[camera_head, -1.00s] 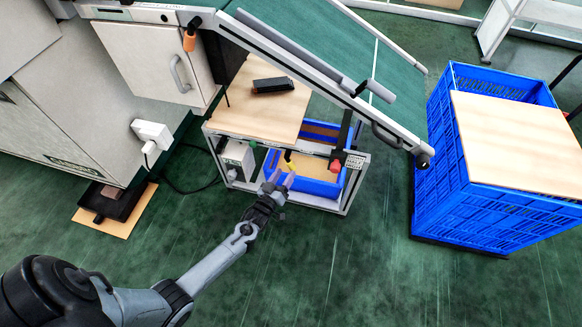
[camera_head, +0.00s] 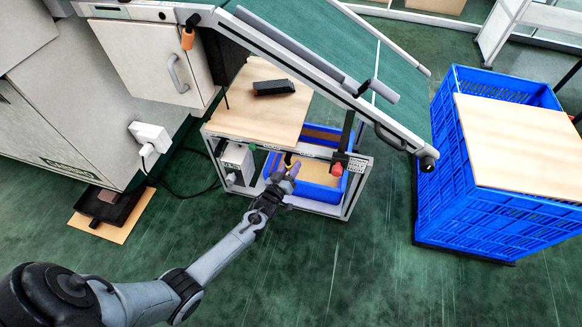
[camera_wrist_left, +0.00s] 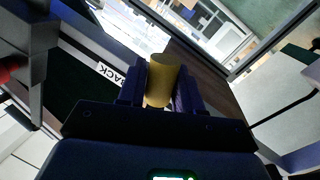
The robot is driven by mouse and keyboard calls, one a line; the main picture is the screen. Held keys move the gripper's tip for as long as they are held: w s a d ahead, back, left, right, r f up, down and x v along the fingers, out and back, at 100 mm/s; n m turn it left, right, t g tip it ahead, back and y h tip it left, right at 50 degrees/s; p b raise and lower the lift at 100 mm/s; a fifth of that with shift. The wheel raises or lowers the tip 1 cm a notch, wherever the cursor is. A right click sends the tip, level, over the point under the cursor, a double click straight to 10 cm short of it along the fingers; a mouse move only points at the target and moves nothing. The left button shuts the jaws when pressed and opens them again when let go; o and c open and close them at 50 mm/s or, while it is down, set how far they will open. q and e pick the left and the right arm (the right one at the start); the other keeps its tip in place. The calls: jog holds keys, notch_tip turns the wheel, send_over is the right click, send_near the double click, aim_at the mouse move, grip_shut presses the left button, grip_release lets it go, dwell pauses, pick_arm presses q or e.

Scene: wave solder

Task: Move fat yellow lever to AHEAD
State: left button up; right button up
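The fat yellow lever (camera_wrist_left: 162,80) stands between the two fingers of my left gripper (camera_wrist_left: 160,92) in the left wrist view and fills the gap between them. The gripper looks shut on it. In the head view my left gripper (camera_head: 286,175) is at the front edge of the small framed stand (camera_head: 312,207), and only a little of the yellow lever (camera_head: 288,163) shows past the fingers. A label reading BACK (camera_wrist_left: 108,74) lies left of the lever in the wrist view. No AHEAD label can be read. My right gripper is not in view.
A red knob (camera_head: 337,168) sits right of the lever. A blue bin (camera_head: 318,192) is inside the stand, below a wooden top with a black object (camera_head: 273,88). The conveyor (camera_head: 340,80) slopes overhead. A large blue crate (camera_head: 445,200) stands right. The floor in front is clear.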

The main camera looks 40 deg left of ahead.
pick_arm(q)
jog(key=c, duration=0.4)
jog(key=shift+a, duration=0.1)
jog(key=m+p, duration=0.2)
jog(key=shift+s+a+m+g, duration=0.2)
jog(key=shift+a+m+g, duration=0.1)
jog(key=shift+a, duration=0.05)
jog(key=shift+s+a+m+g+p, duration=0.15)
jog(key=shift+a+m+g+p, duration=0.2)
jog(key=shift+m+p, duration=0.75)
jog(key=shift+s+a+m+g+p, duration=0.25)
jog(key=shift+m+p, duration=0.3)
jog(key=shift+m, duration=0.3)
jog(key=shift+a+m+g+p, duration=0.1)
jog(key=shift+a+m+p, duration=0.3)
jog(key=shift+m, duration=0.45)
jog(key=shift+d, duration=0.1)
jog(key=o, duration=1)
jog(key=shift+s, duration=0.1)
jog(key=shift+c, duration=0.2)
